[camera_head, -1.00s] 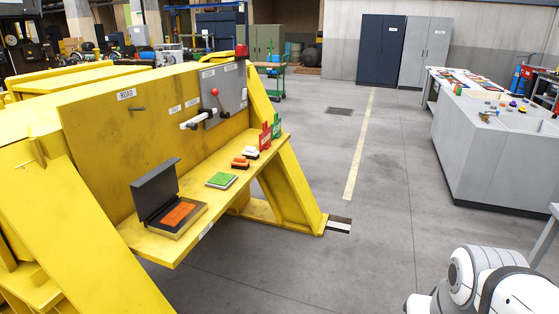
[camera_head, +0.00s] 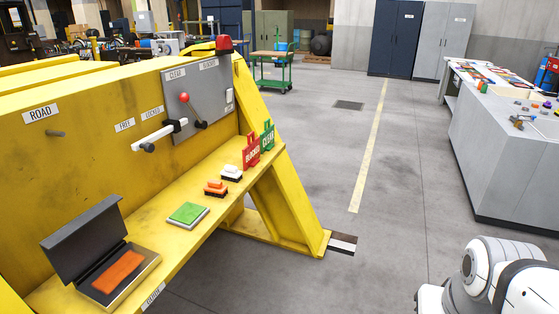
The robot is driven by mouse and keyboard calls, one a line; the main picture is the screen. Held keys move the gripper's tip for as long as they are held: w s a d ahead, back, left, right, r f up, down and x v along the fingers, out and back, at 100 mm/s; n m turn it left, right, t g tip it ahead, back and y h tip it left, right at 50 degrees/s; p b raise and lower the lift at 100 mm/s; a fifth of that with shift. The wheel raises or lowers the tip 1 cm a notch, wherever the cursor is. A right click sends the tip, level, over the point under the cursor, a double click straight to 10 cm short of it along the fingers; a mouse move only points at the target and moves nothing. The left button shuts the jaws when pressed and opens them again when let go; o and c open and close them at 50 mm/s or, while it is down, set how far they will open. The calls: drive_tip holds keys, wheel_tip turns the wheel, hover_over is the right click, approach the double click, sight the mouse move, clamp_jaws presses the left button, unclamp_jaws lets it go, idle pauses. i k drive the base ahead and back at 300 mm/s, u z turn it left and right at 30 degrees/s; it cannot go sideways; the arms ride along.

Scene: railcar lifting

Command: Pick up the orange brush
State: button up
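The orange brush (camera_head: 215,188) lies on the yellow shelf (camera_head: 178,240), with an orange top and dark bristles below. A white brush (camera_head: 231,173) of the same shape lies just behind it, to its right. My gripper is not in view. Only a white and grey part of my arm (camera_head: 490,280) shows at the bottom right, well away from the shelf.
On the shelf are an open black case with an orange pad (camera_head: 118,271), a green pad (camera_head: 188,214), and red (camera_head: 251,152) and green (camera_head: 267,138) signs. Floor to the shelf's right is clear.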

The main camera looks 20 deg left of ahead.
sight(214, 187)
drive_tip(key=u, duration=0.05)
drive_tip(key=i, duration=1.7)
drive_tip(key=u, duration=2.15)
drive_tip(key=i, duration=1)
